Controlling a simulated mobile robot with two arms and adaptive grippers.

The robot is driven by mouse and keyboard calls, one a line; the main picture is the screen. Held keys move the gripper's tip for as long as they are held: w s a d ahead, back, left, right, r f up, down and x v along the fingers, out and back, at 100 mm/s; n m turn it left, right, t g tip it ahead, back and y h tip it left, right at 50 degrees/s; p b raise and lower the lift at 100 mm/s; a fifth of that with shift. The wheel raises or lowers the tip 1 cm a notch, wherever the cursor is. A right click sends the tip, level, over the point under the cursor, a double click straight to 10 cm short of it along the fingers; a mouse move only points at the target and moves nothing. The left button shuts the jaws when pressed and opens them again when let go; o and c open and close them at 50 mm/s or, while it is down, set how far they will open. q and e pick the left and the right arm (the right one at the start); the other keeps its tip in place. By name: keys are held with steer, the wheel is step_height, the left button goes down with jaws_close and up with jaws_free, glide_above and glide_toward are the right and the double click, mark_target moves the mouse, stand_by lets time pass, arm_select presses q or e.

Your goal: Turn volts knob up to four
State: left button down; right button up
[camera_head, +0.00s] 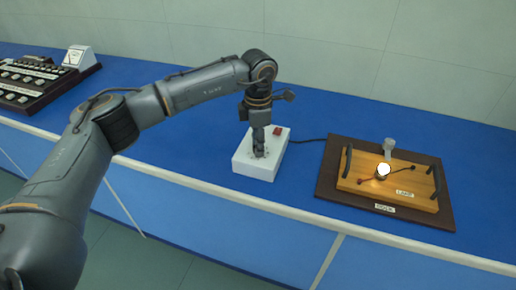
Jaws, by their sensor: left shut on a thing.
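A white box (255,171) with a red switch (278,131) on its top stands on the blue bench. My left gripper (259,153) points straight down onto the top of this box. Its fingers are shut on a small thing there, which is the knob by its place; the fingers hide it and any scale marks. A cable runs from the box to the right, towards a wooden lamp board (350,182) with a bright glowing lamp (383,170). My right gripper is not in view.
The lamp board lies on a dark base (327,188) and has black handles and labels. At the far left, a dark panel with several switches (30,75) and a white meter (78,57) stand on the blue bench (190,105). The bench between them is clear.

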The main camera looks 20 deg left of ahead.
arm_select(q)
steer(key=m+b, duration=0.2)
steer(key=m, duration=0.2)
steer(key=shift+r+m+b, duration=0.1)
steer(key=shift+m+b, duration=0.65)
steer(key=shift+m, duration=1.35)
steer(key=c, duration=1.1)
jaws_free()
steer(key=shift+o, duration=0.2)
step_height(320, 180, up, 12)
